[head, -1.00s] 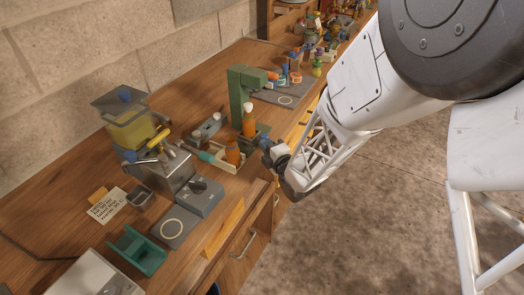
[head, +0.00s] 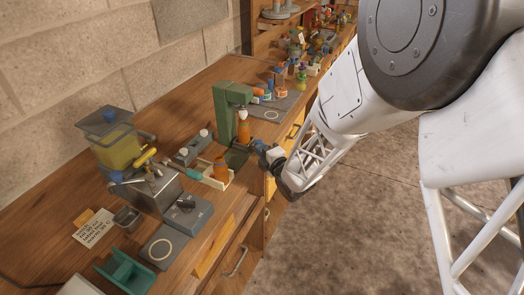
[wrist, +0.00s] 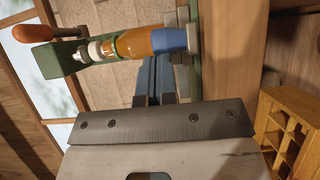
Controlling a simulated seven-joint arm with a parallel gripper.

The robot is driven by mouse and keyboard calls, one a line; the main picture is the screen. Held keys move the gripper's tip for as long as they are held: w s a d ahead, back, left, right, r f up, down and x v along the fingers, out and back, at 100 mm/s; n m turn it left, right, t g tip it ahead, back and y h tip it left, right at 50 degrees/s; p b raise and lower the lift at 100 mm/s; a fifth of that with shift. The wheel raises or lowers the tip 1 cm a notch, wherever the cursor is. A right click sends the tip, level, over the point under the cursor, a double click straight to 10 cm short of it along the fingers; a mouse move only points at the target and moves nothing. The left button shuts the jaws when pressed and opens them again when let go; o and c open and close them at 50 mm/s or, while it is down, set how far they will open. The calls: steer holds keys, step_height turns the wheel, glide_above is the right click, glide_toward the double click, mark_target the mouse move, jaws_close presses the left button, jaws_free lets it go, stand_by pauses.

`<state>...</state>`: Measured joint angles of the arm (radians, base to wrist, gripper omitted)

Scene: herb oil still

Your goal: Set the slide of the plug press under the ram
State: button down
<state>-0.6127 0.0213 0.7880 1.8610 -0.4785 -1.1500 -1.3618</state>
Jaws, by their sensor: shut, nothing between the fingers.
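The plug press is a green upright frame (head: 226,115) on the bench, with an overhanging top. An orange bottle with a white top (head: 243,132) stands upright at the press beneath this overhang. In the wrist view the bottle (wrist: 143,42) lies sideways in the picture, its base in a blue holder on the slide (wrist: 172,38). Its tip points at the dark green press head (wrist: 62,60); I cannot tell whether it is exactly under the ram. My gripper (head: 262,150) is shut and empty, close beside the slide on the bench-front side. Its fingers (wrist: 160,85) hide part of the slide.
A pale tray (head: 212,183) with another orange bottle (head: 220,168) stands left of the press. A grey mill-like device with a yellow hopper (head: 118,150) is farther left. Several bottles crowd the bench beyond. Open floor (head: 380,200) lies in front.

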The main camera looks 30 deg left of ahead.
steer(key=shift+s+d, duration=0.15)
steer(key=shift+s, duration=0.55)
steer(key=s+a+v, duration=0.1)
steer(key=v, duration=1)
steer(key=shift+s+d+f, duration=0.2)
steer(key=shift+s+d, duration=0.25)
